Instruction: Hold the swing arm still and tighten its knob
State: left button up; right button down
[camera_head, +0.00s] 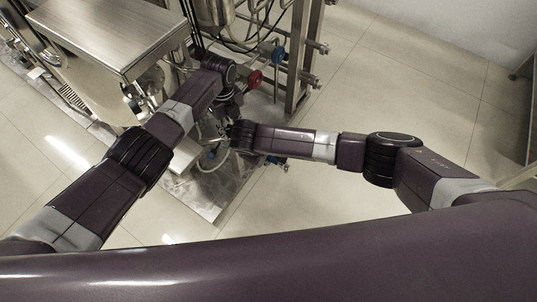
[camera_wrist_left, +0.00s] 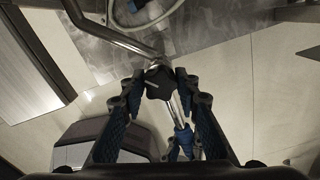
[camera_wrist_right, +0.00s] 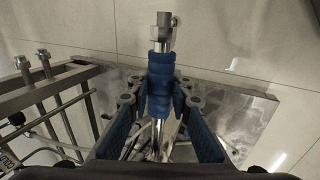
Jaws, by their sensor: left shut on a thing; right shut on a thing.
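A dark lobed knob (camera_wrist_left: 160,81) with a pale line on it sits at the joint of a bent metal tube, the swing arm (camera_wrist_left: 90,28). My left gripper (camera_wrist_left: 157,90) has its blue-padded fingers shut on either side of the knob. The swing arm's blue grip sleeve (camera_wrist_right: 160,82) shows upright in the right wrist view, with a metal fitting (camera_wrist_right: 163,32) beyond it. My right gripper (camera_wrist_right: 160,100) is shut on this sleeve. In the head view my wrists meet close together over the skid's base, and they largely hide the knob and both sets of fingers.
A steel cabinet (camera_head: 110,35) stands at the upper left of the head view. A red handwheel (camera_head: 254,79), a blue knob (camera_head: 278,54) and an upright steel frame (camera_head: 300,50) are close beyond my wrists. Open tiled floor (camera_head: 400,80) lies to the right.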

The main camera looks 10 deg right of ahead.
pick_arm(q)
jog(key=o, duration=1)
jog(key=shift+c, duration=0.2)
jog(key=shift+n, duration=1.7)
jog(key=n, duration=0.3)
jog(key=shift+c, duration=0.2)
